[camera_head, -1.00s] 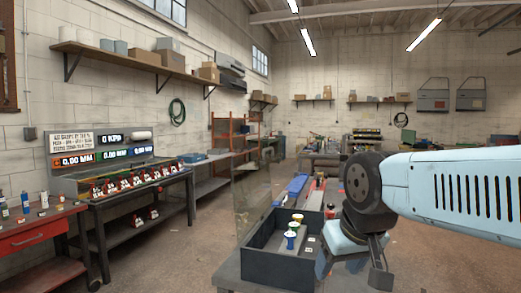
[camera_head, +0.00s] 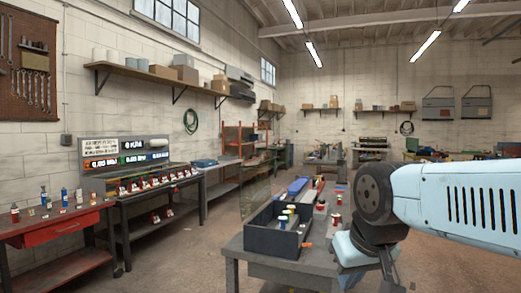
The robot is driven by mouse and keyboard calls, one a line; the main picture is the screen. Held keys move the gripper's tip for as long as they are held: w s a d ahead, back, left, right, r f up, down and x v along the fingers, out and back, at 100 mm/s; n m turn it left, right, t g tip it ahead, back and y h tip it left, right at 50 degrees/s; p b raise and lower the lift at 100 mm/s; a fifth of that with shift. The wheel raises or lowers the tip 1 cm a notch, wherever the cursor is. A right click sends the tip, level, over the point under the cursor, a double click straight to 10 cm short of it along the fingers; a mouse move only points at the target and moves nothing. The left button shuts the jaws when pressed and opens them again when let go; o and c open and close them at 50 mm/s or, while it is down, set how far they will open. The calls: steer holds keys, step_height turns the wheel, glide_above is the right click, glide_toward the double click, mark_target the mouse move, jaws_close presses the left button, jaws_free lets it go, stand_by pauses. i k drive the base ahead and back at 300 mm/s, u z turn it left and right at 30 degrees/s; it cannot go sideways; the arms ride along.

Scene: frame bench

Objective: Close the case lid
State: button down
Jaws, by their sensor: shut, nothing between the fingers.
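The dark open case (camera_head: 265,241) stands on a grey bench at the lower middle. Small coloured items with white tops (camera_head: 286,216) stand inside it. Its see-through lid (camera_head: 257,190) stands raised, about upright, along the left side of the case; its edges are faint. My gripper (camera_head: 387,268) hangs at the lower right, right of the case and apart from both case and lid. It is shut and empty, and partly cut off by the bottom of the picture.
The grey bench (camera_head: 240,252) also bears a blue block (camera_head: 297,186) and red spools (camera_head: 337,219) behind and right of the case. A side table with a red drawer (camera_head: 62,228) stands at the left. Open floor lies between.

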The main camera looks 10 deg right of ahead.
mark_target(264, 180)
steer(key=u, duration=0.5)
steer(key=i, duration=1.25)
steer(key=z, duration=0.1)
